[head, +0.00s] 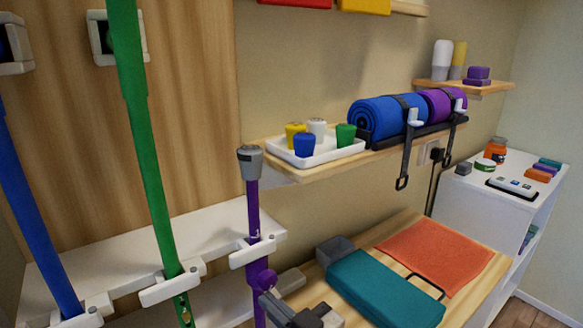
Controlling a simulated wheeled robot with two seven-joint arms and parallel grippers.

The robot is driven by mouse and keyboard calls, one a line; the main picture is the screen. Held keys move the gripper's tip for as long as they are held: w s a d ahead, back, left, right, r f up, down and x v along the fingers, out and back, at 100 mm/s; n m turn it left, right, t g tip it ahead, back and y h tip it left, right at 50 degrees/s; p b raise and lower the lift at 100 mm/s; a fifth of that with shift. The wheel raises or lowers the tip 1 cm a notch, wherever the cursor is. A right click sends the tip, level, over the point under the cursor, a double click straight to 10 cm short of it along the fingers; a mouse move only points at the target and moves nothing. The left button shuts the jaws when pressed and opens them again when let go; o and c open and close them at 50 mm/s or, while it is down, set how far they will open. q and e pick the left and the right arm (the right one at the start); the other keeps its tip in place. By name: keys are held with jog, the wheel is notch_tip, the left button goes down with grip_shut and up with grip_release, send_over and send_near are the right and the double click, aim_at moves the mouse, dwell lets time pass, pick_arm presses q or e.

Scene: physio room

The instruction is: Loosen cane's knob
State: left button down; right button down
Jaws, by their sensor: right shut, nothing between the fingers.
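A purple cane (254,205) with a grey top (250,162) stands upright near the middle of the head view. A white clip (252,252) holds its shaft at the shelf edge. A round purple knob (262,280) sticks out from the shaft just below the clip. My right gripper (275,305) is at the bottom edge, just below and right of the knob. It is shut with nothing in it. Whether it touches the knob or shaft is unclear. The cane's lower end is out of view. My left gripper is not in view.
Green (143,150) and blue (30,220) canes stand left in white clips. A wall shelf above right bears a white tray (320,151) of coloured cups and a blue roll (385,117). A teal block (385,288) and orange mat (437,255) lie on the wooden bench at right.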

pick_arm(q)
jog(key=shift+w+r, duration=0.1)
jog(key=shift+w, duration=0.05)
pick_arm(e)
jog(key=shift+r, duration=0.15)
pick_arm(q)
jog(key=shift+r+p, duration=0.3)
jog(key=shift+p, duration=0.15)
pick_arm(e)
jog(key=shift+w+d+r, duration=0.15)
jog(key=shift+r, duration=0.15)
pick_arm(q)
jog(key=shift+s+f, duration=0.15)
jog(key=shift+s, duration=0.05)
pick_arm(e)
jog(key=shift+r, duration=0.15)
pick_arm(q)
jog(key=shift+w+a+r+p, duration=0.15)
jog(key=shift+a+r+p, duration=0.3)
jog(key=shift+p, duration=0.8)
pick_arm(e)
jog(key=shift+w+d, duration=0.7)
jog(key=shift+d, duration=0.05)
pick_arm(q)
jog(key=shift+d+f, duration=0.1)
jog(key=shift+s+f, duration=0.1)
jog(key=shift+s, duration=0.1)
